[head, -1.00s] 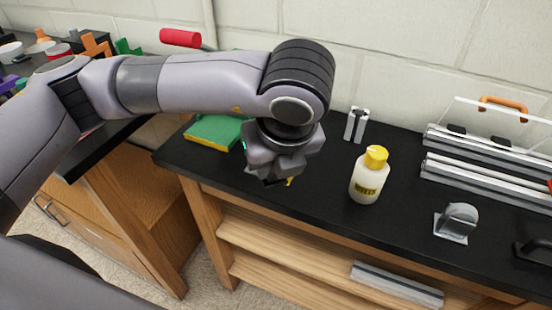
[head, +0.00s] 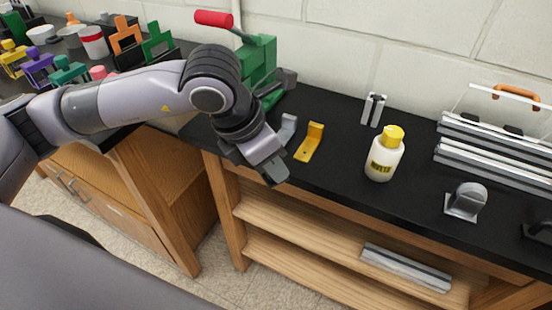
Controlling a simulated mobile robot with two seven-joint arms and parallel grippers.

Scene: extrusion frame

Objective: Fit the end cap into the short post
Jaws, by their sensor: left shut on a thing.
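The short post (head: 373,109) is a grey, slotted piece of extrusion standing upright near the back of the black bench, left of the wall rack and behind the glue bottle. My left gripper (head: 272,171) points down and right over the front left part of the bench, apart from the post and to its left. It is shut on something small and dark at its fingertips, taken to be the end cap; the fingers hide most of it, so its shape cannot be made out. My right gripper is not in view.
A yellow bracket (head: 309,143) and a grey bracket (head: 288,129) are just behind my left gripper. A white bottle with yellow cap (head: 385,153) stands before the post. A green press (head: 257,58) with a red handle is back left. A grey rounded fixture (head: 466,201) stands right.

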